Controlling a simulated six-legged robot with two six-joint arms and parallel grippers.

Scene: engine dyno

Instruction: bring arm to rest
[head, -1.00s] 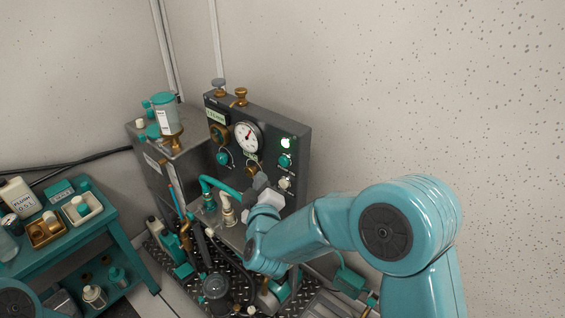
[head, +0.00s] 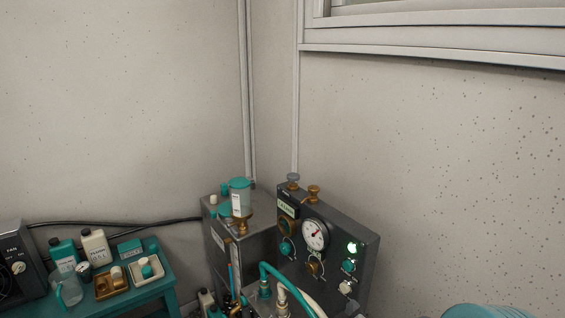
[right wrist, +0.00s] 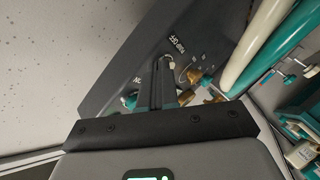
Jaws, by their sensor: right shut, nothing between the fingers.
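My right gripper (right wrist: 165,66) shows in the right wrist view, with its dark fingers together and nothing between them. Behind the fingers is a dark grey panel with brass and teal fittings (right wrist: 209,92); I cannot tell whether the fingers touch it. In the head view only a teal piece of my right arm (head: 487,312) shows at the bottom right edge. My right gripper is out of that picture, and my left gripper is in neither view.
The dark gauge panel (head: 365,258) with a lit green lamp stands in the room's corner, beside a grey cabinet (head: 217,262). A teal cart (head: 167,286) with bottles and trays is at left. A cream pipe (right wrist: 255,38) and a teal pipe (right wrist: 283,47) run close by.

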